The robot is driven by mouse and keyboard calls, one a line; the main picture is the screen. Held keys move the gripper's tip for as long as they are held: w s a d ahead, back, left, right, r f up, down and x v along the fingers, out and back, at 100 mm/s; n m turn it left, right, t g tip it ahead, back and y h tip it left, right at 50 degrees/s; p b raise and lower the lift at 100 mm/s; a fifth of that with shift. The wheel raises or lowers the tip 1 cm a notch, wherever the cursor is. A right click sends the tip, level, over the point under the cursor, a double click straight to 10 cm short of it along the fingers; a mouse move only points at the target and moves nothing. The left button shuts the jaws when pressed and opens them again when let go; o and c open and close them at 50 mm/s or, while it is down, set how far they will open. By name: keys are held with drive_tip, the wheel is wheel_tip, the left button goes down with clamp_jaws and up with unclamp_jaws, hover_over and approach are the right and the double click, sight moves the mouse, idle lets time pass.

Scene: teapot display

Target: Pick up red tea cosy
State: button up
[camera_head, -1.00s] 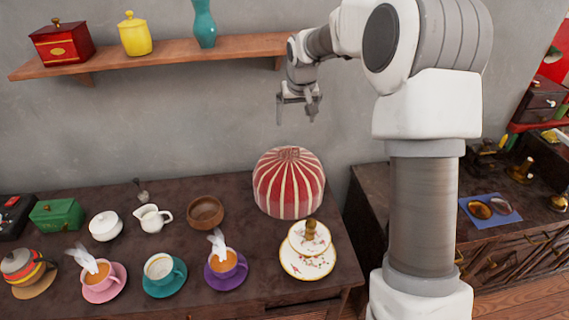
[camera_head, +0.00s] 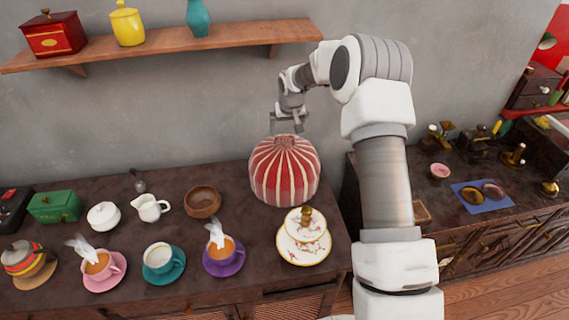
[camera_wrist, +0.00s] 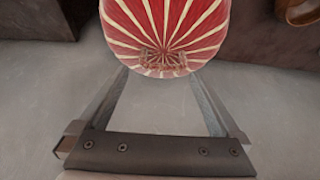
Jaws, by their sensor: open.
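The red tea cosy (camera_head: 284,172) is a dome with cream stripes. It stands upright at the back right of the dark table, near the wall. In the wrist view its striped top (camera_wrist: 165,28) lies just beyond the fingertips, with a small loop or handle-like piece at its centre. My gripper (camera_head: 288,128) hangs just above the cosy's top in the head view, open and empty. In the wrist view the two fingers of my gripper (camera_wrist: 160,75) are spread apart, their tips overlapping the cosy's near edge. I cannot tell whether they touch it.
A two-tier floral cake stand (camera_head: 304,250) stands in front of the cosy. A wooden bowl (camera_head: 202,201) is to its left, also in the wrist view (camera_wrist: 300,12). Several cups stand further left. A wooden shelf (camera_head: 170,47) is on the wall above.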

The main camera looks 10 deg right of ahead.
sight(284, 137)
drive_tip(key=shift+a+p+x, duration=0.15)
drive_tip(key=shift+p+x, duration=0.1)
drive_tip(key=shift+x, duration=1.15)
drive_tip(key=shift+a+p+x, duration=0.1)
drive_tip(key=shift+p+x, duration=0.1)
drive_tip(key=shift+x, duration=1.15)
drive_tip(key=shift+w, duration=0.1)
drive_tip(key=shift+r, duration=0.1)
clamp_jaws()
